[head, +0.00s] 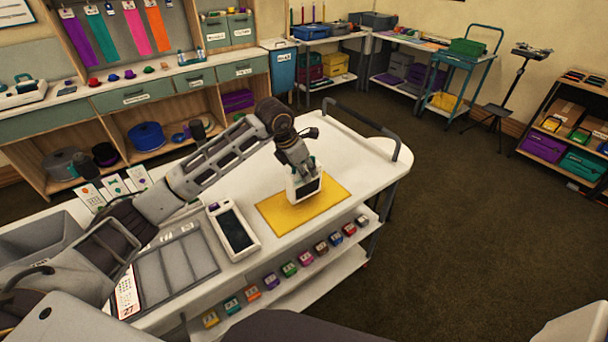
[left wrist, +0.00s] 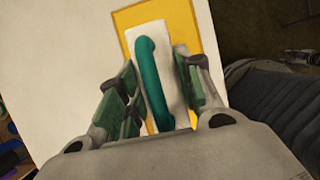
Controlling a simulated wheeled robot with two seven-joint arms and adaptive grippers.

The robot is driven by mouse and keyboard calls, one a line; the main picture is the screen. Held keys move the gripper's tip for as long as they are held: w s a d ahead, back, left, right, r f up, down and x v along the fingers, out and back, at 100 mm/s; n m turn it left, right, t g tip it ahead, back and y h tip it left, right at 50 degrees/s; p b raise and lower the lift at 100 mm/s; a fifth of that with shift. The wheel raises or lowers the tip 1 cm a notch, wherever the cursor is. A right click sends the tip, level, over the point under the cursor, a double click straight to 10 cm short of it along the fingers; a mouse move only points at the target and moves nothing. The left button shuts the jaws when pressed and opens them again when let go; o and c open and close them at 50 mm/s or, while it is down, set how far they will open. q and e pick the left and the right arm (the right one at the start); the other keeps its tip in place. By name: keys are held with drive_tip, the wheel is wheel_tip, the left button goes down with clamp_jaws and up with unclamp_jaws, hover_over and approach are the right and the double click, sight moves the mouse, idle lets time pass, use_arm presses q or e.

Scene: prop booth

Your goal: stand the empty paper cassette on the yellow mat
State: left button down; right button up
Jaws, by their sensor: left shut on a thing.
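The paper cassette (head: 292,190) is a white upright case with a dark front and a teal handle on top. My left gripper (head: 297,168) is shut on it from above. In the left wrist view, the teal handle (left wrist: 152,85) lies between the green-padded fingers (left wrist: 155,95), with the white top around it. The yellow mat (head: 328,187) lies flat on the white table, directly below the cassette. The cassette looks upright, its lower edge at or just above the mat; I cannot tell if they touch. My right gripper is not in view.
A white device with a dark panel (head: 233,230) lies left of the mat. A grey sectioned tray (head: 176,263) and small cards (head: 115,186) are further left. Several coloured blocks (head: 289,268) line the lower shelf. A metal rail (head: 372,127) bounds the table's far end.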

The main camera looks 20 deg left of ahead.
use_arm(q)
drive_tip(key=shift+f, duration=1.1)
drive_tip(key=c, duration=1)
unclamp_jaws()
drive_tip(key=shift+f, duration=0.15)
drive_tip(key=shift+o, duration=0.2)
drive_tip(key=shift+a+r, duration=0.1)
drive_tip(key=shift+r, duration=0.3)
drive_tip(key=v, duration=1)
drive_tip(key=shift+s+b, duration=0.1)
drive_tip(key=shift+b, duration=0.2)
drive_tip(key=shift+s+a+r, duration=0.1)
drive_tip(key=shift+s+r, duration=0.1)
drive_tip(key=shift+r, duration=0.45)
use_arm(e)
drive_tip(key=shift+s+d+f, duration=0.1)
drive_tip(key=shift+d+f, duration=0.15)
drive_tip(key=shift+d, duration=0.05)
